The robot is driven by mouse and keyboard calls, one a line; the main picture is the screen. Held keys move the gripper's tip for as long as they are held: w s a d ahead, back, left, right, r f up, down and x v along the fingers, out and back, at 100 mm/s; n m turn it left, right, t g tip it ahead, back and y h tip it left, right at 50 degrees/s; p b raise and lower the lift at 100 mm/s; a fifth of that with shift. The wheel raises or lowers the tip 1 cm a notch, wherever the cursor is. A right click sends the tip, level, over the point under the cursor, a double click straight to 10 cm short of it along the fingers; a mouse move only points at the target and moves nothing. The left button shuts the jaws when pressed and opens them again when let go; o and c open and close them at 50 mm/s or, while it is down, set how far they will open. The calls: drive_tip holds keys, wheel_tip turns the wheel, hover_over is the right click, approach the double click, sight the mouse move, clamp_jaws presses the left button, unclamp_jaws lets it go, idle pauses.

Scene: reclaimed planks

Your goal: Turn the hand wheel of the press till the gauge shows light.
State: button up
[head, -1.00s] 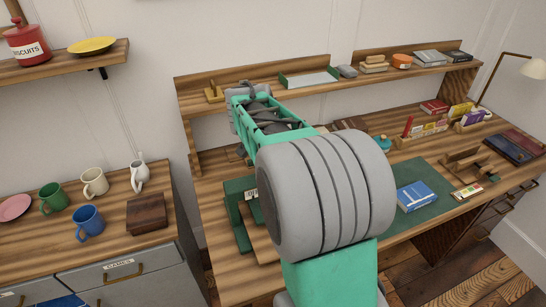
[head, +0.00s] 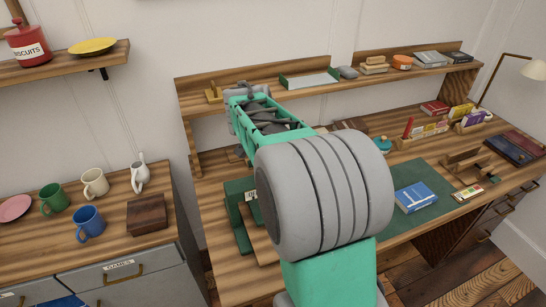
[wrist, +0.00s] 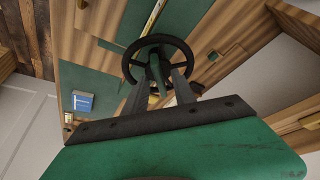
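The press (head: 238,190) is a dark green frame on the desk, left of my arm and partly hidden behind it. In the wrist view its dark round hand wheel (wrist: 187,52) lies beyond my fingers, with a green part (wrist: 154,68) at its middle. My gripper (wrist: 160,75) has its two grey fingers apart, tips close to the near side of the wheel. Nothing shows clamped between them, and I cannot tell whether they touch the rim. A small white label or dial (head: 250,195) shows on the press, too small to read. My arm hides the gripper in the head view.
A blue book (head: 415,196) lies on the green mat (head: 436,174) right of my arm. A wooden stand (head: 468,163) and a small coloured strip (head: 467,192) lie further right. A shelf (head: 300,91) runs along the back. Mugs stand on the left cabinet (head: 120,232).

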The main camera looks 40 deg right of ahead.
drive_tip(key=v, duration=0.7)
drive_tip(key=shift+a+r, duration=0.2)
drive_tip(key=shift+r, duration=0.15)
idle(0.4)
